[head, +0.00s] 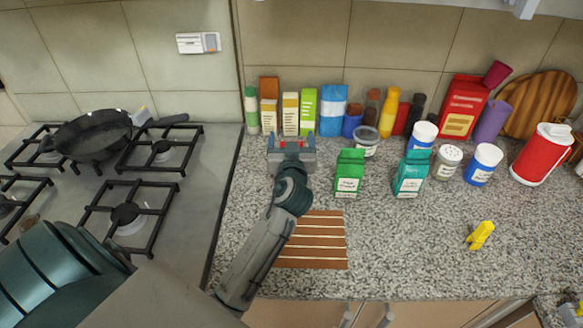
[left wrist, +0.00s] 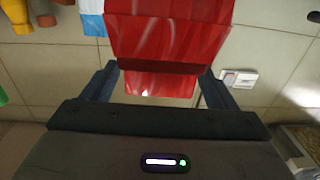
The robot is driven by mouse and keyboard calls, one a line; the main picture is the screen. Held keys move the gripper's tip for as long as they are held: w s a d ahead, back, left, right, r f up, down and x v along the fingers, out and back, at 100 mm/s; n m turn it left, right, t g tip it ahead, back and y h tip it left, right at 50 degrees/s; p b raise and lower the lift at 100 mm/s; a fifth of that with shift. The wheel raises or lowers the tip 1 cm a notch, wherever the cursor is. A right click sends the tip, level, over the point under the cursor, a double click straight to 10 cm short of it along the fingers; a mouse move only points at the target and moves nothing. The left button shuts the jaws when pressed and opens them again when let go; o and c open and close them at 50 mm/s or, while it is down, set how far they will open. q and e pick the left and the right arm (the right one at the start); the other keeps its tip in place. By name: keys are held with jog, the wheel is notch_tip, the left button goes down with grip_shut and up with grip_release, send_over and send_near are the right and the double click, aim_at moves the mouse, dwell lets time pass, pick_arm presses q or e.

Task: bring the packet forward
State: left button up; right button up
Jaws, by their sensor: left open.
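A red, glossy packet (left wrist: 170,30) fills the upper middle of the left wrist view. It stands between and just beyond my left gripper's fingers (left wrist: 160,74), which are apart on either side of it. I cannot tell whether they touch it. In the head view my left gripper (head: 296,137) is open over the back of the counter, in front of the row of boxes. There its own body hides most of the red packet.
Boxes, a blue packet (head: 333,108) and bottles line the wall. A green packet (head: 348,174) and a teal packet (head: 411,174) stand to the right. A striped wooden board (head: 318,242) lies in front. A stove with a pan (head: 92,134) is at left. The front right counter is mostly clear.

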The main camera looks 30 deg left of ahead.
pick_arm(q)
jog(key=shift+w+a, duration=0.2)
jog(key=shift+w, duration=0.15)
jog(key=c, duration=1.4)
jog(key=shift+r, duration=0.1)
jog(key=shift+c, duration=0.2)
